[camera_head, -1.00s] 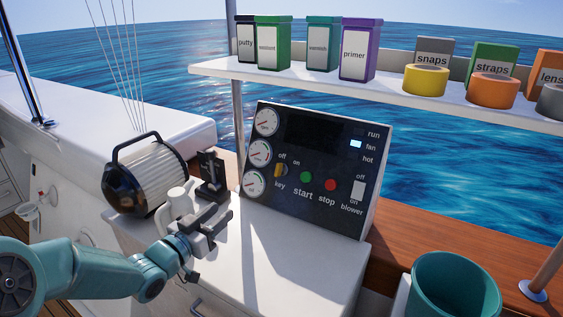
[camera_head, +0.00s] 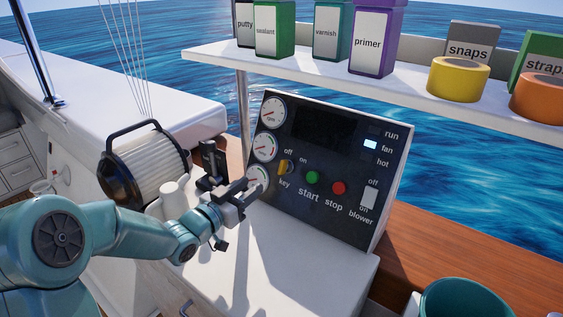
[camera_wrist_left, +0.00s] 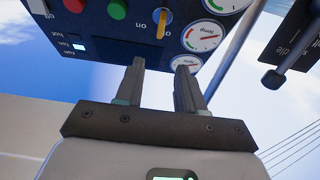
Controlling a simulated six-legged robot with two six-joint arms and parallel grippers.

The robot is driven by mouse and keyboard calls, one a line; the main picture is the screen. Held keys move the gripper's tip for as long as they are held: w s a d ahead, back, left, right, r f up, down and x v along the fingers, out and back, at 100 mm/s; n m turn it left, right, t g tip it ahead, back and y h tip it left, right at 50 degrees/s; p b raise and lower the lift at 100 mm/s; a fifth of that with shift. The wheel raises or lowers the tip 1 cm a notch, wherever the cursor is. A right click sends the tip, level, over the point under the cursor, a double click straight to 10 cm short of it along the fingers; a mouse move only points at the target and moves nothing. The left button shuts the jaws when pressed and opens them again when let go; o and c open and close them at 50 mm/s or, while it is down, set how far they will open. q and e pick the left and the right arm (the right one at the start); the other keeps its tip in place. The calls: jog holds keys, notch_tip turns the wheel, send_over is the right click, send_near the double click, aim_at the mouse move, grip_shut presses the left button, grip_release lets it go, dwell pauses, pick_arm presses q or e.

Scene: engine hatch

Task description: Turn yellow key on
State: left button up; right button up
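The yellow key (camera_head: 284,167) is on the black control panel (camera_head: 322,206), below the "off" and "on" labels and left of the green start button (camera_head: 312,178). In the head view it stands near the "off" side. In the left wrist view the key (camera_wrist_left: 161,25) shows ahead of and above the fingertips. My left gripper (camera_head: 247,188) is in front of the panel's lower left, near the lowest gauge, apart from the key. In the left wrist view its two fingers (camera_wrist_left: 162,65) are spread with nothing between them. My right gripper is not in view.
The red stop button (camera_head: 338,188) and blower switch (camera_head: 369,197) are right of the key. A black lever unit (camera_head: 212,163) and a ribbed filter (camera_head: 150,170) stand left of the panel. A shelf (camera_head: 300,68) with labelled containers is above. A teal bucket (camera_head: 462,300) is at lower right.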

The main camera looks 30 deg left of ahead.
aim_at(281, 162)
pick_arm(q)
jog(key=w, duration=0.4)
jog(key=w+d+p, duration=0.1)
jog(key=w, duration=0.3)
jog(key=w+d, duration=0.1)
jog(key=w, duration=0.4)
jog(key=shift+w+p, duration=0.1)
jog(key=shift+p, duration=0.25)
grip_shut()
